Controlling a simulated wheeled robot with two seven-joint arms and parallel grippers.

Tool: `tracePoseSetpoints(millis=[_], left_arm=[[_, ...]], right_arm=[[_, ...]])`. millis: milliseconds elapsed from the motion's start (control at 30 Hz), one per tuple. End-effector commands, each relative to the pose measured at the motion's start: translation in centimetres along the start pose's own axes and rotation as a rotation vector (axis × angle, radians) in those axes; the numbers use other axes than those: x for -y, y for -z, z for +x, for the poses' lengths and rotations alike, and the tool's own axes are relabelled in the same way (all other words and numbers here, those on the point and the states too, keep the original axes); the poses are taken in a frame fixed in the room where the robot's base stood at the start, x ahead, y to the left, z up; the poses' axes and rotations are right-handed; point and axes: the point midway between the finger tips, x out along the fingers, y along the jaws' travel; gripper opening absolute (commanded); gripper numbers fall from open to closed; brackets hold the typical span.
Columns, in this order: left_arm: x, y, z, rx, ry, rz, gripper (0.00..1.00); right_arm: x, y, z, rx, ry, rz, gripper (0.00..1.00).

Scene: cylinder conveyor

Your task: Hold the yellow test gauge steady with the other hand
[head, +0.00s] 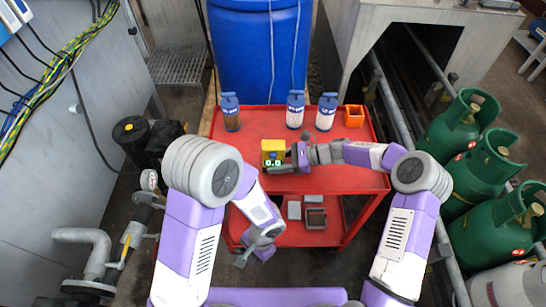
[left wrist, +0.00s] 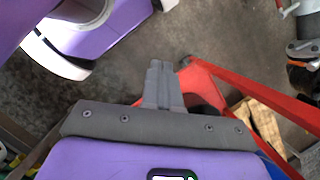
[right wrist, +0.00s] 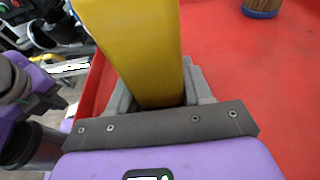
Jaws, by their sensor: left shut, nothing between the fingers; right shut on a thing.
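The yellow test gauge (head: 273,148), with a dark face and lit green digits, is at the left part of the red cart's top. My right gripper (head: 284,160) is shut on it from the right. In the right wrist view the gauge's yellow body (right wrist: 138,50) stands between the fingers (right wrist: 155,92). Whether the gauge touches the cart is hard to tell. My left gripper (head: 241,259) is low, in front of the cart's left side and apart from the gauge. In the left wrist view its fingers (left wrist: 161,72) are closed together with nothing between them.
The red cart (head: 345,178) carries three blue-capped cylinders (head: 231,111) (head: 295,109) (head: 326,111) and an orange open box (head: 354,116) at the back. Its lower shelf holds small boxes (head: 315,218). A blue barrel (head: 262,50) stands behind; green gas bottles (head: 480,160) stand right.

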Motion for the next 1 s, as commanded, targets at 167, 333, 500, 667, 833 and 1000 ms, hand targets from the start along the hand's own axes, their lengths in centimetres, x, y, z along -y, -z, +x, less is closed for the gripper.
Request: tracePoseSetpoints(millis=[167,333,500,667,833,1000], left_arm=[[2.6,1.3,-5.3,0.026,0.364,0.138,0.0],[4.1,3.3,-12.5,-0.019,0.733,0.194,0.0],[3.9,4.6,-18.6,-0.097,0.991,0.194,0.0],[3.3,5.0,-21.7,-0.146,1.112,0.183,0.0],[3.1,5.1,-22.6,-0.161,1.147,0.178,0.0],[3.2,5.1,-22.5,-0.16,1.145,0.178,0.0]], right_arm=[[0.0,0.1,0.0,0.0,-0.001,0.001,0.13],[0.0,0.1,0.0,0.0,-0.001,0.001,0.13],[0.0,0.1,0.0,0.0,-0.001,0.001,0.13],[0.0,0.1,0.0,0.0,-0.001,0.001,0.13],[0.0,0.0,0.0,0.0,-0.001,0.001,0.13],[0.0,0.0,0.0,0.0,-0.001,0.001,0.13]])
